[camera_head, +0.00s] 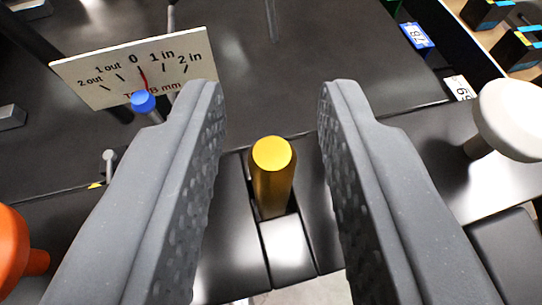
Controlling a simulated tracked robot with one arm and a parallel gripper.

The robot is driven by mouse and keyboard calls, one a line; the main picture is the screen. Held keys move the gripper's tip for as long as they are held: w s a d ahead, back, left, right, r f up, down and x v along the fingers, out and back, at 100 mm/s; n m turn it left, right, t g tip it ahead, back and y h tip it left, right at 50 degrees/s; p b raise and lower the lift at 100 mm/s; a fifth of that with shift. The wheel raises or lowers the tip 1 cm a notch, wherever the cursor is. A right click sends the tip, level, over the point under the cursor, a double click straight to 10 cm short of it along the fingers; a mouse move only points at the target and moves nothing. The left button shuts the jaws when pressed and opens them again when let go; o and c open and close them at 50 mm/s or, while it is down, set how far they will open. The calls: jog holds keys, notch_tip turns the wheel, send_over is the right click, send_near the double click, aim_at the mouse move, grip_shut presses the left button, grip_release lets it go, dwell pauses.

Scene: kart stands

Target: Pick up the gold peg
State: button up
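The gold peg (271,178) stands upright in a slot of a dark stand, near the middle of the head camera view. Its round yellow top faces me. My gripper (272,95) is open, with one grey textured finger on each side of the peg. There is a clear gap between the peg and each finger, and neither finger touches it. The peg's lower end is hidden in the slot.
A white scale card (185,62) with a blue knob (143,102) stands behind the left finger. An orange knob (12,254) is at the left edge and a white round knob (515,118) at the right. Labelled bins (418,36) are at the top right.

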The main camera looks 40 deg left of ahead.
grip_shut()
jog(key=shift+r, duration=0.15)
